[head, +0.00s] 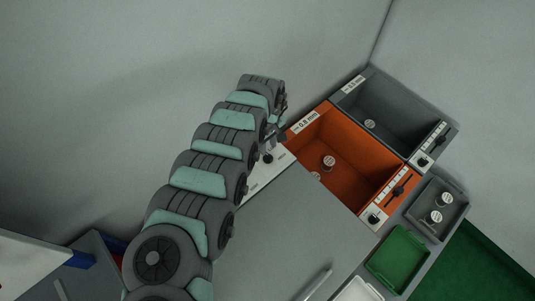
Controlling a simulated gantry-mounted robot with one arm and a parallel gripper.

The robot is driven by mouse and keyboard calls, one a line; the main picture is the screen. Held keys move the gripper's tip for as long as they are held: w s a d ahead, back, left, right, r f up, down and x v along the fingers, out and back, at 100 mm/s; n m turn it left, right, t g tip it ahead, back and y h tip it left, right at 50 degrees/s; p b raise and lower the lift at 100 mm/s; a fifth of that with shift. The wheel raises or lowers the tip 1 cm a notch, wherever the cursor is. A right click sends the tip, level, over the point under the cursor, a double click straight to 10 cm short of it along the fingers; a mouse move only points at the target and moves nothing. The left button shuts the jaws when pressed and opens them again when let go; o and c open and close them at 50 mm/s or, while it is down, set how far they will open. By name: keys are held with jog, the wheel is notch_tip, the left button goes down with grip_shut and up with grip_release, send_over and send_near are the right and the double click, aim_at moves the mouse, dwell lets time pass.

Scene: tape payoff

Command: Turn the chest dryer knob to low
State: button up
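No label names a chest dryer, so I cannot tell which knob belongs to it. A dark knob (374,218) sits on the white front strip of the orange bin (345,150). A similar knob (423,161) sits on the front strip of the grey bin (385,105). Another dark knob (268,158) shows on a white panel (268,175) beside my arm. My gripper (278,131) is at the arm's far end, above and near that panel and by the orange bin's left corner. Its fingers are small and partly hidden; I see no clear contact with a knob.
Small capped items lie in both bins. A grey tray (459,212) with two capped items, a green tray (398,262) and a white tray (358,291) stand at lower right. A grey flat surface (300,230) fills the middle. Walls stand behind.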

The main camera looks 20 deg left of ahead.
aim_at(268, 155)
notch_tip(268, 155, down, 6)
jog(key=shift+r+b, duration=0.1)
jog(key=shift+b, duration=0.65)
grip_shut()
